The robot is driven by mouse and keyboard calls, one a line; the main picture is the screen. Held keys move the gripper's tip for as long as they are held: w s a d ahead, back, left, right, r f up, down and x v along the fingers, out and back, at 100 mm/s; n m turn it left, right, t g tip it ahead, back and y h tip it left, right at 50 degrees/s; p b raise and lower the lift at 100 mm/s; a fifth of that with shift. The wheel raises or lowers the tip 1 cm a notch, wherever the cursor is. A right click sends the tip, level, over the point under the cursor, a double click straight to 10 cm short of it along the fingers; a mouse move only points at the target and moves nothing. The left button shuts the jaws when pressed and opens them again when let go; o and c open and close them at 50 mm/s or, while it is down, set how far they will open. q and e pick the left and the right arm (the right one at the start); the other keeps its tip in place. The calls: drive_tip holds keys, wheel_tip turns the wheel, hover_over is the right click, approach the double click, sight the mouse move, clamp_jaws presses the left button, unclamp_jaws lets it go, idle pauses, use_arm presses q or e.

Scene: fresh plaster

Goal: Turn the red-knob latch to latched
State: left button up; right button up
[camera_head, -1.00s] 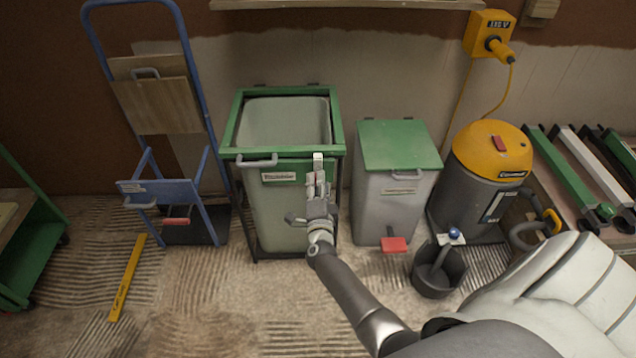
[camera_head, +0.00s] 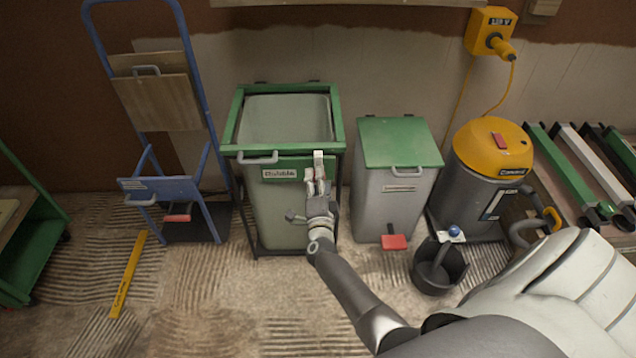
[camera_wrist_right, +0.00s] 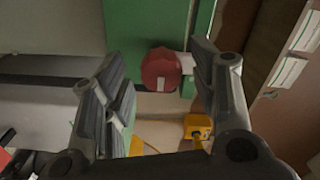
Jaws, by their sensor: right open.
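The red knob (camera_wrist_right: 160,69) of the latch shows in the right wrist view, round and dark red with a pale mark on its face. It sits against a green frame bar (camera_wrist_right: 139,25). My right gripper (camera_wrist_right: 163,82) is open, with one finger on each side of the knob; contact cannot be told. In the head view my right gripper (camera_head: 318,183) is at the front of the green-framed bin (camera_head: 285,215), just below its top rim, and hides the knob. A small white piece (camera_head: 318,155) shows above the fingertips. My left gripper is out of view.
A grey bin with a green lid (camera_head: 400,145) stands close to the right, with a red pedal (camera_head: 394,242). A dark bucket (camera_head: 438,268) and a yellow-topped vacuum (camera_head: 493,150) are further right. A blue trolley (camera_head: 168,190) stands left. Floor in front is mostly clear.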

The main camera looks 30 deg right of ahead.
drive_tip(key=v, duration=1.2)
drive_tip(key=shift+a+f, duration=0.1)
